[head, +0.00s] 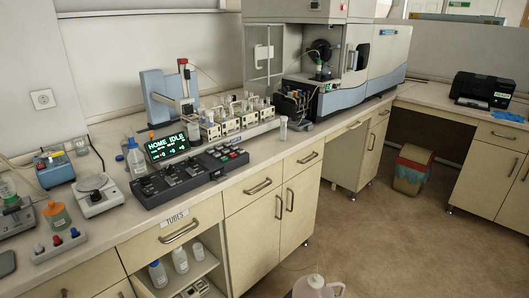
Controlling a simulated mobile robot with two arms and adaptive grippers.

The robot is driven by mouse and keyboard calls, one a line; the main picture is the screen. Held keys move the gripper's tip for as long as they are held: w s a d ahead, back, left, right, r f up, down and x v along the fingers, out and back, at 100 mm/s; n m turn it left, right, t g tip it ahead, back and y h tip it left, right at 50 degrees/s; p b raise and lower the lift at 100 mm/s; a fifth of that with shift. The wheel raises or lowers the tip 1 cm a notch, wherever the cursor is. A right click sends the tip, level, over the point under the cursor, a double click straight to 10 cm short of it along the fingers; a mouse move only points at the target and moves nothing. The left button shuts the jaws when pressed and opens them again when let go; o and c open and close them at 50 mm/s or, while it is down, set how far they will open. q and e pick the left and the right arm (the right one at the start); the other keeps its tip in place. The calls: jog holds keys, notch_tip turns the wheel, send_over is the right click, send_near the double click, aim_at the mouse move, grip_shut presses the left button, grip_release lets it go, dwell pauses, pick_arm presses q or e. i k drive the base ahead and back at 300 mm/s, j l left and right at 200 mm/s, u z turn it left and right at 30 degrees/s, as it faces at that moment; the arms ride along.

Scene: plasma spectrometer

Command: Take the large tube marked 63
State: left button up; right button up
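Neither of my grippers is in view. Several racks (229,126) of clear tubes stand in a row on the bench, right of the display reading "HOME IDLE" (168,142). A single larger clear tube (283,129) stands upright by itself at the right end of the row, near the bench's front edge. I cannot read any number on it or on the tubes in the racks, so I cannot tell which is marked 63.
A black control panel (188,173) lies before the display. A wash bottle (135,158) stands left of it. A sampler arm (183,85) rises behind the racks. A large instrument (340,70) stands behind. A pale container (318,287) shows at the bottom edge.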

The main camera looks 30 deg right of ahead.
aim_at(283, 124)
jog(key=k+l+u, duration=0.1)
jog(key=l+u, duration=0.2)
jog(key=l, duration=1.5)
